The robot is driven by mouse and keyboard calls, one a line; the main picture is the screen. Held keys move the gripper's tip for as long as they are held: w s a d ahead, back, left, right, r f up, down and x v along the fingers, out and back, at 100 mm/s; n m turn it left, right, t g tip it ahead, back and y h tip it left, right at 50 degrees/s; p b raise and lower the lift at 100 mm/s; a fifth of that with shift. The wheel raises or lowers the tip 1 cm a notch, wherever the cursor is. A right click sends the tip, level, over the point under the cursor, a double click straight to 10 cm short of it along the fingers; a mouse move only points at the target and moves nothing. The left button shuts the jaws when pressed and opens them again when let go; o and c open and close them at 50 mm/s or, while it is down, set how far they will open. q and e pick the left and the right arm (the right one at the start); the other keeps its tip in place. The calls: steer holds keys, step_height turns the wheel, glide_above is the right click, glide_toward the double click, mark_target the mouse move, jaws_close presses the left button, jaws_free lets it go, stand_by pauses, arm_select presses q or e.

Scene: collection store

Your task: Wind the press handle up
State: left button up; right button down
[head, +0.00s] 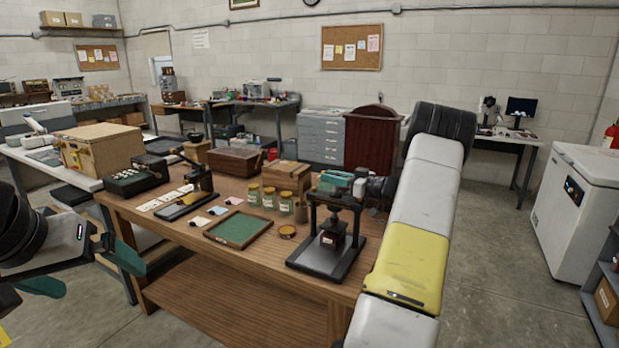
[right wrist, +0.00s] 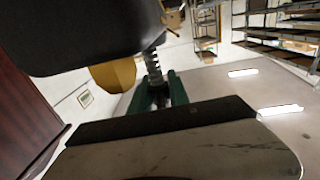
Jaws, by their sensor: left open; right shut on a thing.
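The black screw press (head: 353,250) stands at the front right of the wooden table, with a small dark object with a pale label (head: 328,240) under its crossbar. My right gripper (head: 330,183) is at the top of the press, its green fingers shut on the press handle, which they largely hide. In the right wrist view the threaded screw (right wrist: 153,70) shows close by the green fingers (right wrist: 168,95); the handle's exact shape is unclear. My left gripper (head: 90,272) is open and empty, with green fingers spread, in front of the table's left end.
A green-lined tray (head: 238,228), several labelled jars (head: 269,198), a round tin (head: 288,231) and a small wooden box (head: 285,172) stand left of the press. A hand stamp-like black device (head: 198,180) stands further left. Floor right of my right arm is clear up to a white freezer (head: 570,210).

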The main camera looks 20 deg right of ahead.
steer(key=shift+r+n+g+y, duration=0.15)
steer(key=shift+n+g+y, duration=0.35)
steer(key=shift+y, duration=0.1)
steer(key=c, duration=1.3)
jaws_free()
steer(key=shift+o, duration=0.2)
steer(key=v, duration=0.7)
steer(key=shift+s+d, duration=0.2)
steer(key=shift+s, duration=0.1)
steer(key=shift+d, duration=0.1)
